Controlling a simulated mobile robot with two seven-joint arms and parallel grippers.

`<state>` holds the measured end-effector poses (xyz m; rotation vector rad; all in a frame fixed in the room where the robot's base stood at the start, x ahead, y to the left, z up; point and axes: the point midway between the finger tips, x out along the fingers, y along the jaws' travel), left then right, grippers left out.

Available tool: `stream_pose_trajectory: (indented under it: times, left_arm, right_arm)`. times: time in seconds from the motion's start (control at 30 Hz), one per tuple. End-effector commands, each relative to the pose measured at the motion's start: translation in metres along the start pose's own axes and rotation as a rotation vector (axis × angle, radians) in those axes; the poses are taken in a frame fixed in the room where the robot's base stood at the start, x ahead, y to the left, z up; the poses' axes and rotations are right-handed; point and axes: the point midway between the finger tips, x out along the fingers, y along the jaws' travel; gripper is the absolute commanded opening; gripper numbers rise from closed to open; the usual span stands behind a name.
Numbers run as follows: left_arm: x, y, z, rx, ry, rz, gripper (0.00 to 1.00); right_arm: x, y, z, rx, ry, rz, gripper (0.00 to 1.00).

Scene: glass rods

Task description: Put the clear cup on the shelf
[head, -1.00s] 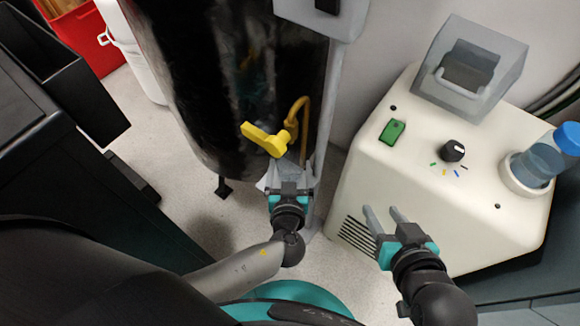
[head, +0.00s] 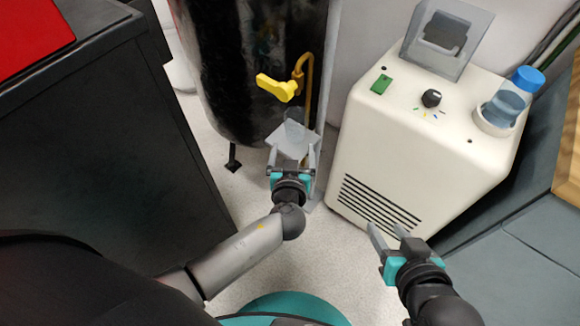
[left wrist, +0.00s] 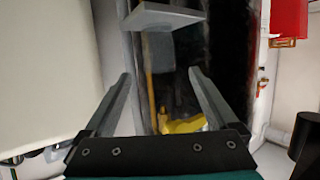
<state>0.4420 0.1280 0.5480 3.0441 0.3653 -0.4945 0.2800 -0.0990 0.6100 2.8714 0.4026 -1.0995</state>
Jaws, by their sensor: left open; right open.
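I cannot pick out a clear cup or its shelf with certainty. A see-through bluish vessel with a blue cap (head: 506,104) stands in a round holder on top of the white machine (head: 400,165). My left gripper (head: 291,153) is open, low in front of the black cylinder, by a small grey plate (head: 293,138). In the left wrist view the open jaws (left wrist: 160,75) appear empty, with the plate (left wrist: 163,17) beyond them. My right gripper (head: 385,230) is open and appears empty, in front of the machine's vented face.
The black cylinder (head: 235,75) carries a yellow valve handle (head: 277,88). A dark cabinet (head: 120,160) with a red top stands at left. A grey see-through box (head: 446,37) tops the machine. A wooden surface (head: 569,150) shows at the right edge. Some floor is clear.

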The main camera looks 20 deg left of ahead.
Motion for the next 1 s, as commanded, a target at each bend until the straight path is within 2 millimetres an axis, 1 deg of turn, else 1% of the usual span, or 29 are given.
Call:
stream_pose_trajectory:
  times: [0.17,0.27,0.37,0.5,0.6,0.7,0.83,1.0]
  left_arm:
    - [-0.028,-0.010,0.018,0.009,-0.142,-0.001,0.92]
    - [-0.052,-0.016,0.027,0.026,-0.248,0.030,0.92]
    - [-0.078,-0.019,0.031,0.051,-0.336,0.091,0.92]
    - [-0.116,-0.019,0.026,0.095,-0.412,0.214,0.92]
    - [-0.139,-0.017,0.016,0.130,-0.428,0.306,0.92]
    - [-0.157,-0.014,0.005,0.161,-0.423,0.382,0.92]
    - [-0.171,-0.012,-0.006,0.190,-0.409,0.441,0.92]
    - [-0.175,-0.011,-0.009,0.201,-0.403,0.461,0.92]
  right_arm:
    - [0.000,0.001,-0.004,0.001,0.009,0.002,0.50]
    - [0.000,0.001,-0.005,0.002,0.010,0.002,0.50]
    - [0.000,0.001,-0.004,0.003,0.010,0.002,0.50]
    - [0.000,0.001,-0.004,0.003,0.008,0.002,0.50]
    - [0.001,0.001,-0.003,0.003,0.006,0.002,0.50]
    - [0.001,0.001,-0.002,0.003,0.004,0.002,0.50]
    - [0.002,0.001,-0.001,0.003,0.003,0.002,0.50]
    - [0.002,0.001,-0.001,0.003,0.003,0.002,0.50]
